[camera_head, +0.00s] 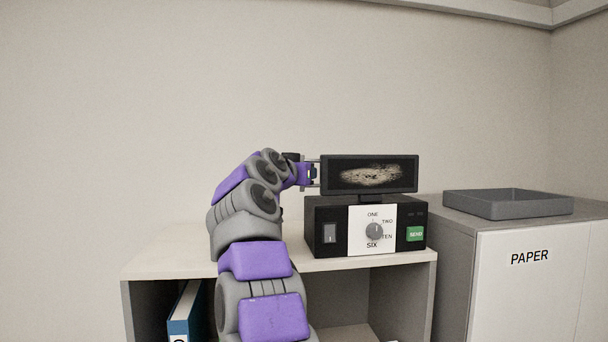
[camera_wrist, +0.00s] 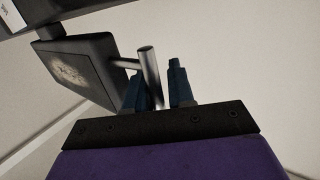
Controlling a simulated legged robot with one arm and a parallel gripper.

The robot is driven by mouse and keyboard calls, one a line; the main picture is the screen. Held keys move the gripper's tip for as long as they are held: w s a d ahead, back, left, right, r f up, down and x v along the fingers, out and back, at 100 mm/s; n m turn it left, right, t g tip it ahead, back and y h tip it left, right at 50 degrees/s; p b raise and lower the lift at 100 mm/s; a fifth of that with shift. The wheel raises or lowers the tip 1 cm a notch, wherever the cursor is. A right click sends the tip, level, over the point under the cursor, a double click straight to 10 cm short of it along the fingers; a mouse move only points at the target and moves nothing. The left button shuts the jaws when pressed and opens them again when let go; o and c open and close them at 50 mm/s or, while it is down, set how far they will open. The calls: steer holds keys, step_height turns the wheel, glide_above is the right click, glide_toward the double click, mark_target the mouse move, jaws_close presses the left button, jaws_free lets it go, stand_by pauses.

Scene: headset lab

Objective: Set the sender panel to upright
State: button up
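The sender panel (camera_head: 369,188) is a dark wide screen with a pale speckled image. It stands on a short neck above the black sender box (camera_head: 436,215); its exact tilt is hard to tell. My gripper (camera_head: 313,174) is at the panel's left edge, by a small side handle. In the wrist view, the panel (camera_wrist: 82,70) is at upper left, with a metal handle bar (camera_wrist: 149,75) sticking out from it. My gripper's blue fingers (camera_wrist: 160,84) stand apart around the bar, with a gap showing beside the right finger.
The sender box has a switch (camera_head: 330,233), a dial (camera_head: 374,231) and a green SEND button (camera_head: 415,234). It stands on a pale shelf unit (camera_head: 170,262). A grey tray (camera_head: 508,211) lies on the PAPER cabinet (camera_head: 530,290) at right. A blue binder (camera_head: 183,315) stands below.

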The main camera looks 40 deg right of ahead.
stand_by(0.3)
steer(key=b+v, duration=0.6)
steer(key=v, duration=1.1)
steer(key=shift+a, duration=0.2)
steer(key=shift+d+f, duration=0.1)
